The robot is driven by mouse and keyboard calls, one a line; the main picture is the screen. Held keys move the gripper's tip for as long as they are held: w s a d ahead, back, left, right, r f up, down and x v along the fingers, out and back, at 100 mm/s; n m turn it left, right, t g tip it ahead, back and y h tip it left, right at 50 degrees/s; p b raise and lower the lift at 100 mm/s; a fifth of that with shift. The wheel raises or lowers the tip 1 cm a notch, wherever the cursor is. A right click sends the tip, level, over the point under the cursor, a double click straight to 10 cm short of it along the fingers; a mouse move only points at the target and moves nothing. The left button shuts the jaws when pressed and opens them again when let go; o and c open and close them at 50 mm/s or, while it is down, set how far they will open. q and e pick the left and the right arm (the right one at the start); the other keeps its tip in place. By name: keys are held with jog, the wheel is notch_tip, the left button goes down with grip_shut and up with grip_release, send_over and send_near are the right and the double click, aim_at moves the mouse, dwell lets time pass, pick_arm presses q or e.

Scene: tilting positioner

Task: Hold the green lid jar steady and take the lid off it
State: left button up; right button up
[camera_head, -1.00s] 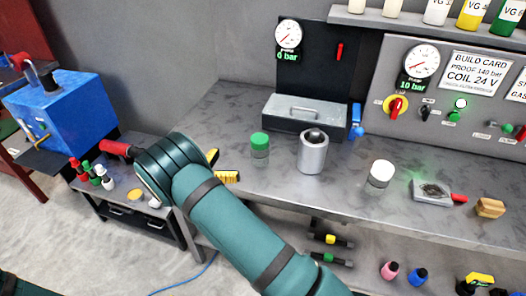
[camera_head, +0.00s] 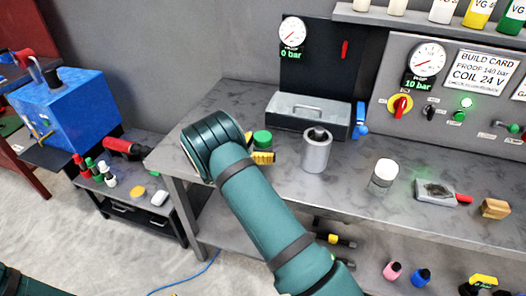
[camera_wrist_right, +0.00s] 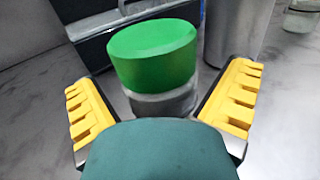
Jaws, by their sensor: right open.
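The jar's green lid (camera_head: 262,138) shows on the bench in the head view, just past my right gripper; the jar body is mostly hidden there. In the right wrist view the green lid (camera_wrist_right: 152,52) sits on the upright grey, clear-looking jar (camera_wrist_right: 165,103). My right gripper (camera_wrist_right: 160,88) is open, its yellow-padded fingers apart on either side of the jar. No contact shows. My left gripper is out of view.
A metal cylinder (camera_head: 316,152) stands close to the right of the jar, with a grey toolbox (camera_head: 308,115) behind. The bench's front edge is near my right arm.

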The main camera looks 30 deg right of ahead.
jog(key=shift+d, duration=0.1)
jog(key=c, duration=1.2)
jog(key=shift+r, duration=0.1)
jog(key=shift+c, duration=0.2)
notch_tip(320, 180, up, 10)
jog(key=shift+f+p, duration=0.1)
jog(key=shift+p, duration=0.7)
jog(key=o, duration=0.5)
jog(key=c, duration=0.6)
